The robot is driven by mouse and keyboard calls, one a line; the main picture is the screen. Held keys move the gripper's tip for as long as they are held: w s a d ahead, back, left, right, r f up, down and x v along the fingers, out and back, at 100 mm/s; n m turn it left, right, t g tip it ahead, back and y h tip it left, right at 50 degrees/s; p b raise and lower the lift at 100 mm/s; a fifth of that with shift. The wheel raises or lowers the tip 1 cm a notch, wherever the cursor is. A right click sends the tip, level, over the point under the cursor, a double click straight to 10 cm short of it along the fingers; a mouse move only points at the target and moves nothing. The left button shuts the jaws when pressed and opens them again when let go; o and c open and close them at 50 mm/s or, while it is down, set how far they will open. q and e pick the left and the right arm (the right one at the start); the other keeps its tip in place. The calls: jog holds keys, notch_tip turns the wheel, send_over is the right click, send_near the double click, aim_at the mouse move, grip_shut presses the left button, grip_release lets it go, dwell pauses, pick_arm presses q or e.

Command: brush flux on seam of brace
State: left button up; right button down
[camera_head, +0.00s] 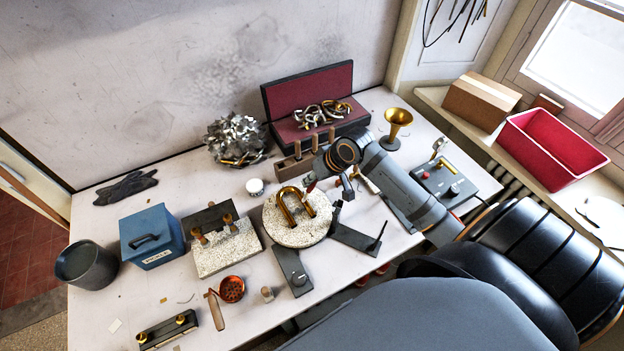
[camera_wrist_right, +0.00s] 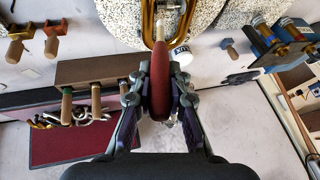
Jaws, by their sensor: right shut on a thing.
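A U-shaped brass piece (camera_head: 294,204) lies on a round speckled block (camera_head: 300,237). It also shows at the top of the wrist view (camera_wrist_right: 146,22). My right gripper (camera_head: 331,184) is over the table just right of and behind the brass piece. In the wrist view it (camera_wrist_right: 161,88) is shut on a brush with a dark red handle (camera_wrist_right: 161,100). The brush's metal neck (camera_wrist_right: 160,28) points towards the brass piece; whether its tip touches is unclear. A small white jar (camera_head: 255,187) stands left of the block, partly hidden by the brush in the wrist view. My left gripper is not in view.
A wooden tool block (camera_head: 296,171) and an open red-lined case (camera_head: 310,112) stand behind. A rectangular speckled block (camera_head: 228,250), blue box (camera_head: 150,236) and dark pot (camera_head: 86,265) are left. Dark metal stands flank the round block.

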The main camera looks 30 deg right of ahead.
jog(key=shift+f+b, duration=0.5)
jog(key=shift+f, duration=0.3)
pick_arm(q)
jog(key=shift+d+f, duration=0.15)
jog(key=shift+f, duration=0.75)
pick_arm(e)
jog(key=shift+s, duration=0.1)
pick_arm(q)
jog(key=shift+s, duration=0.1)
pick_arm(e)
jog(key=shift+f, duration=0.1)
jog(key=shift+f, duration=0.3)
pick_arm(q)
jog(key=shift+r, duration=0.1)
pick_arm(e)
jog(key=shift+r, duration=0.1)
